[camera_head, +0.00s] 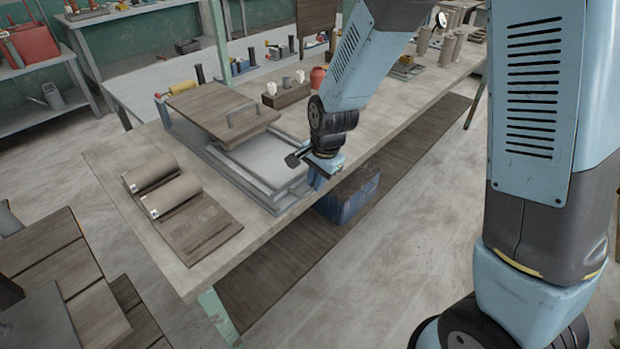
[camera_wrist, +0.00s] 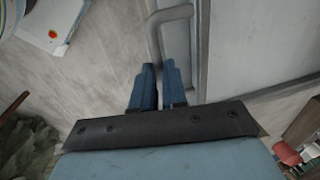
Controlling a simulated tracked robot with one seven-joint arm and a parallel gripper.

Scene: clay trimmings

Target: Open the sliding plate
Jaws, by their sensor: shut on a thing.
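A low grey frame (camera_head: 272,200) stands on the long bench. A wooden plate (camera_head: 205,108) with a grey handle (camera_head: 243,113) covers its back left part; a pale grey surface (camera_head: 262,160) shows beside it. My gripper (camera_head: 316,182) is at the frame's right edge, by the bench's front edge. In the wrist view my gripper (camera_wrist: 158,88) is shut on a bent grey bar handle (camera_wrist: 156,38), which runs between the fingers beside a pale grey panel (camera_wrist: 255,45). In the head view my wrist hides this handle. I cannot tell which part the held handle moves.
Two grey-brown clay rolls (camera_head: 170,193) lie on a wooden board (camera_head: 205,232) at the bench's front left. A small wooden box (camera_head: 287,95) and a red pot (camera_head: 317,77) stand behind. A blue container (camera_head: 347,196) sits on the shelf below. The floor in front is clear.

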